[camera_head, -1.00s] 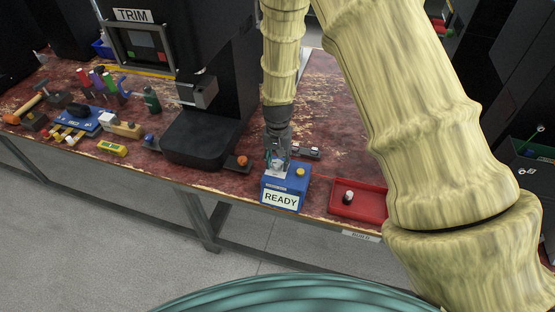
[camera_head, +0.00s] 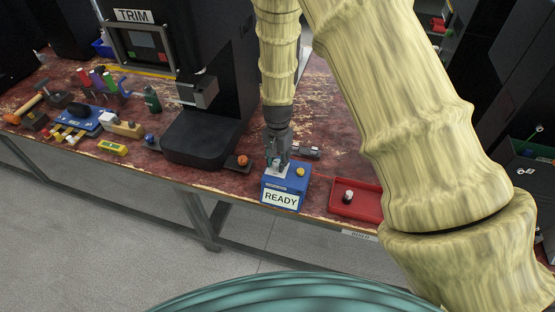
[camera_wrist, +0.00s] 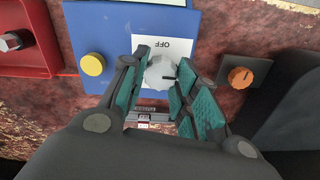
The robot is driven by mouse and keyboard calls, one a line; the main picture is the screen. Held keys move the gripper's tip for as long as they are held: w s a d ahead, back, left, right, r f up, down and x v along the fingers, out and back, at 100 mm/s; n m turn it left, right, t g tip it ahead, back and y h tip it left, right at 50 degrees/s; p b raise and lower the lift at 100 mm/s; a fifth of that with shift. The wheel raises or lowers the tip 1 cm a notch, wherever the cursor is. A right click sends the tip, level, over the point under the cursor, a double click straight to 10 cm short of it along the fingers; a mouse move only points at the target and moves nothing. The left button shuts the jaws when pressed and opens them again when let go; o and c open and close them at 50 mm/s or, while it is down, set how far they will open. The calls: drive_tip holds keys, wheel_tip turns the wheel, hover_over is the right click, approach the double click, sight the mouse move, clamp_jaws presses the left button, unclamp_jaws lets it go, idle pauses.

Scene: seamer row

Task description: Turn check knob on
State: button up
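The check knob (camera_wrist: 161,73) is a pale grey round dial with a dark pointer mark, which points right in the wrist view. It sits on top of a blue box (camera_head: 271,197) with a READY label (camera_head: 281,198) on its front. A white plate (camera_wrist: 192,50) beside the knob reads OFF, upside down. My gripper (camera_wrist: 162,71) reaches down over the box, its teal finger pads on either side of the knob and close against it. It also shows in the head view (camera_head: 277,163), where its fingers mostly hide the knob.
A yellow button (camera_wrist: 92,64) is on the same box. A red tray (camera_head: 345,209) stands to its right, and an orange knob (camera_head: 243,160) on a dark base to its left. The black TRIM machine (camera_head: 206,135) stands behind on the left. Small items lie behind the box.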

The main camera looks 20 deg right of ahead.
sight(278, 162)
drive_tip(key=o, duration=0.3)
drive_tip(key=shift+w+r, duration=0.1)
drive_tip(key=shift+o, duration=0.3)
drive_tip(key=shift+w+d+r, duration=0.15)
drive_tip(key=shift+w+r, duration=0.2)
drive_tip(key=shift+r, duration=0.2)
drive_tip(key=shift+o, duration=0.3)
wheel_tip(278, 162, up, 11)
drive_tip(key=shift+s+f, duration=0.2)
drive_tip(key=shift+s, duration=0.2)
